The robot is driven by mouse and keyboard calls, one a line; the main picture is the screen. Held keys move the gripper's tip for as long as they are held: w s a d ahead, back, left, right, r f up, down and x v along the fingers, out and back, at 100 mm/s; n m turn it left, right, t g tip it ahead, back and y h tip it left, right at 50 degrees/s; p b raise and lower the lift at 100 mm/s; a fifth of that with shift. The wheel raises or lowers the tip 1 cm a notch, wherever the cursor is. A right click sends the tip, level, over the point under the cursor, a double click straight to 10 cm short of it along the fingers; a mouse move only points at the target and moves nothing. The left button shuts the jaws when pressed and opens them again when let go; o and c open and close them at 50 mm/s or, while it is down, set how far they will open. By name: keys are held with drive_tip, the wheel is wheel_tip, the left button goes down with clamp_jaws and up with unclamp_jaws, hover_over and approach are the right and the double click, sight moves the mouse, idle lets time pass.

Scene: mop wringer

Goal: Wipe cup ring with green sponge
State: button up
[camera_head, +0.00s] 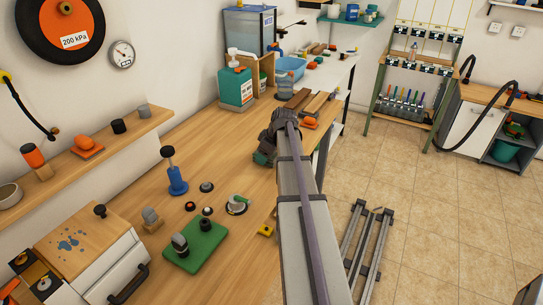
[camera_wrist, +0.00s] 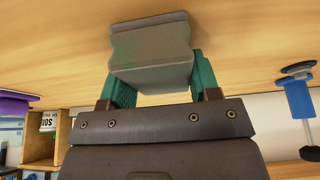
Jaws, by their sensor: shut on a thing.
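My gripper (camera_wrist: 154,78) has teal fingers closed on the two sides of a grey-green block (camera_wrist: 151,50) with pinched-in sides, which looks like the sponge. In the wrist view the block is against or just above the wooden worktop (camera_wrist: 50,55); I cannot tell whether it touches. In the head view my gripper (camera_head: 266,150) is low over the far right part of the worktop (camera_head: 190,140), and my arm hides much of that area. I cannot make out a cup ring in either view.
A blue-based post (camera_head: 174,172), a green mat (camera_head: 196,245) and several small knobs stand on the near worktop. A teal canister (camera_head: 235,87), a blue basin (camera_head: 291,67) and wooden blocks stand beyond my gripper. The worktop's right edge is close to my arm.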

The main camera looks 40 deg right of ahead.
sight(250, 156)
drive_tip(key=shift+w+a, duration=0.5)
drive_tip(key=shift+w, duration=0.75)
drive_tip(key=shift+w+a, duration=0.55)
drive_tip(key=shift+w, duration=0.7)
drive_tip(key=shift+w+a, duration=0.5)
drive_tip(key=shift+w, duration=0.75)
drive_tip(key=shift+s+d+f, duration=0.1)
drive_tip(key=shift+s+d, duration=0.1)
drive_tip(key=shift+s, duration=0.4)
drive_tip(key=shift+s+d, duration=0.2)
drive_tip(key=shift+s, duration=0.4)
drive_tip(key=shift+s+d, duration=0.4)
drive_tip(key=shift+s, duration=0.45)
drive_tip(key=shift+s+d, duration=0.4)
drive_tip(key=shift+s, duration=0.5)
drive_tip(key=shift+s+d, duration=0.4)
drive_tip(key=shift+s, duration=0.45)
drive_tip(key=shift+s+d, duration=0.25)
drive_tip(key=shift+s, duration=0.35)
drive_tip(key=shift+s+d, duration=0.2)
drive_tip(key=shift+s, duration=0.4)
wheel_tip(250, 156, up, 7)
drive_tip(key=p, duration=0.7)
drive_tip(key=shift+r, duration=0.2)
drive_tip(key=shift+f, duration=0.1)
